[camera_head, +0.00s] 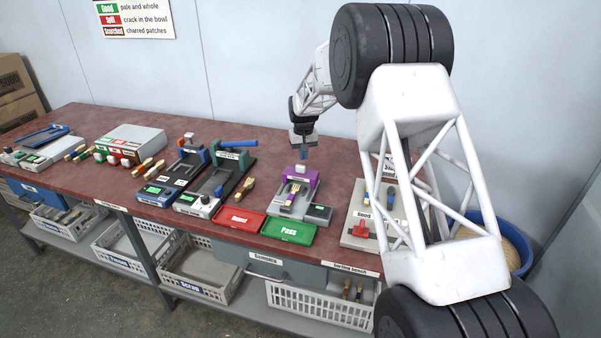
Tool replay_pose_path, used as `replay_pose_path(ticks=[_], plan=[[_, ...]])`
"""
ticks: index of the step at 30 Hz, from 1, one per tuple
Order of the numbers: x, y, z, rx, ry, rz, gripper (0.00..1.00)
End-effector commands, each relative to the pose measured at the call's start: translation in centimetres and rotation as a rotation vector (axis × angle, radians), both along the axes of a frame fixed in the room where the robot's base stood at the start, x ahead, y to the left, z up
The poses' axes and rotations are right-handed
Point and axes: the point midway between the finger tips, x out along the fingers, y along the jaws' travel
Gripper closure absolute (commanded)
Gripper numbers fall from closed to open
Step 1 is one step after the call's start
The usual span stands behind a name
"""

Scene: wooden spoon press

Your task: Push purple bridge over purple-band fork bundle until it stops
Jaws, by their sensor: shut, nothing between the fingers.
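The purple bridge (311,178) sits on a grey fixture near the middle of the bench. My gripper (303,155) points down just above and behind the bridge. It is shut and holds nothing. I cannot tell from this view whether its tips touch the bridge.
A red Reject tray (238,219) and a green Pass tray (289,230) lie at the front edge. A grey Good station (357,238) stands to the right, partly behind my arm.

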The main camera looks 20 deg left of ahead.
Motion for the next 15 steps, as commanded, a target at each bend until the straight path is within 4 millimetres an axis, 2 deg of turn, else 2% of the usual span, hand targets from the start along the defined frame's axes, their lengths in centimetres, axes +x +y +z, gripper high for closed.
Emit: replay_pose_path(ticks=[15], plan=[[0.0, 0.0, -1.2, 0.000, 0.000, 0.000, 1.00]])
